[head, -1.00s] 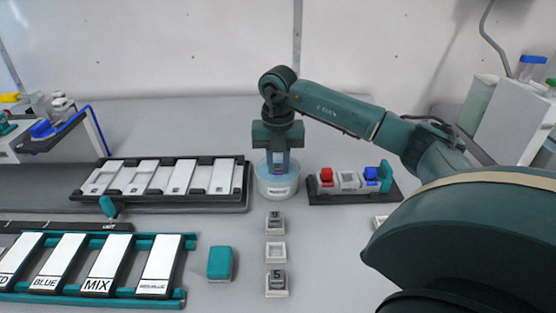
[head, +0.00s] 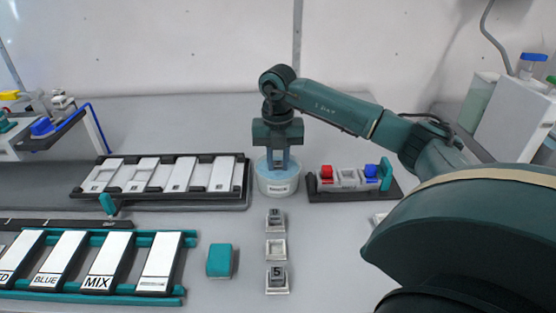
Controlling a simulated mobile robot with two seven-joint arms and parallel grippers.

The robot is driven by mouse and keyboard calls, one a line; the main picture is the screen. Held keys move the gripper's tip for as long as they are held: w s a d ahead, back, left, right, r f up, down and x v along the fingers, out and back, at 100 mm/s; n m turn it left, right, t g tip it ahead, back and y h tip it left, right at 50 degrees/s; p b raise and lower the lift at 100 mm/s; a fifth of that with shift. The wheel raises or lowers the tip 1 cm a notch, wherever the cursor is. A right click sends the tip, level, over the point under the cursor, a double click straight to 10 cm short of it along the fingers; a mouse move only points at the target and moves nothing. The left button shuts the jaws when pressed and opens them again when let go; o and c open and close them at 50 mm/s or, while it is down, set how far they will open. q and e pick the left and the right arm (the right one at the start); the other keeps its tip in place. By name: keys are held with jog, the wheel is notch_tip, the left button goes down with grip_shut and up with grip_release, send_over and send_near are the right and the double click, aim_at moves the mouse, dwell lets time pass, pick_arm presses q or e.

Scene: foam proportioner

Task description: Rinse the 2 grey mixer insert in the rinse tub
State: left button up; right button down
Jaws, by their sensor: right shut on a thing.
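My right gripper (head: 278,160) points down into the rinse tub (head: 278,188), a round pale-blue tub with a white label. It is shut on the grey mixer insert, which is hardly visible between the fingers and the tub. I cannot read a number on it. Grey inserts also sit in two small white holders: one in the far holder (head: 275,217), its number too small to read, and one marked 5 in the near holder (head: 277,277). The middle holder (head: 276,250) is empty. My left gripper is not in view.
A dark rack (head: 247,182) with white panels stands left of the tub. A dark tray (head: 325,195) with red and blue-topped parts stands to its right. A teal block (head: 220,261) and a teal-railed rack with labelled panels, including MIX (head: 107,262), lie at front left.

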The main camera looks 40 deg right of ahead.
jog(key=shift+s+a, duration=0.1)
dwell(0.3)
jog(key=shift+s+a, duration=0.4)
jog(key=shift+s, duration=0.1)
jog(key=shift+w+d, duration=0.2)
jog(key=shift+w, duration=0.05)
dwell(0.5)
jog(key=shift+w+d, duration=0.3)
jog(key=shift+w, duration=0.05)
jog(key=shift+s+a+p, duration=0.1)
jog(key=shift+s+p, duration=0.05)
jog(key=shift+p, duration=0.2)
dwell(0.3)
jog(key=shift+s+a, duration=0.15)
dwell(0.7)
